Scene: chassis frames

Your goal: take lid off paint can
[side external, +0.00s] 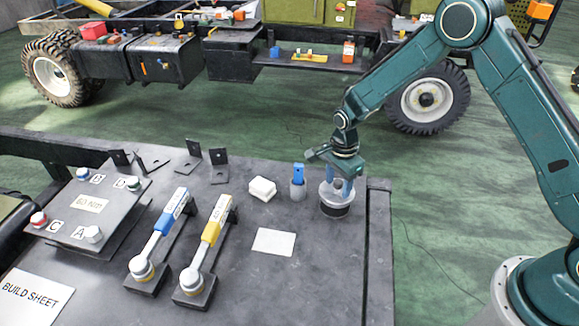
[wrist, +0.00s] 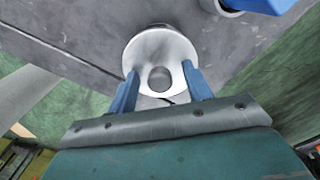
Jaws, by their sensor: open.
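The paint can (side external: 335,210) stands upright on the dark workbench near its right edge. Its pale metal lid (side external: 327,193) is on top, and it shows in the wrist view as a light disc (wrist: 150,45). A round grey knob (wrist: 160,79) sits at the middle of the lid. My gripper (side external: 339,183) is right above the can, pointing down. In the wrist view its blue fingers (wrist: 161,72) are apart, one on each side of the knob, with a gap to it. Whether the fingertips touch the lid I cannot tell.
A small grey cup with a blue item (side external: 298,176) stands just left of the can. A white block (side external: 262,188), a white card (side external: 274,242), blue-handled (side external: 172,210) and yellow-handled (side external: 216,220) tools and a labelled panel (side external: 90,205) lie further left. The bench front right is clear.

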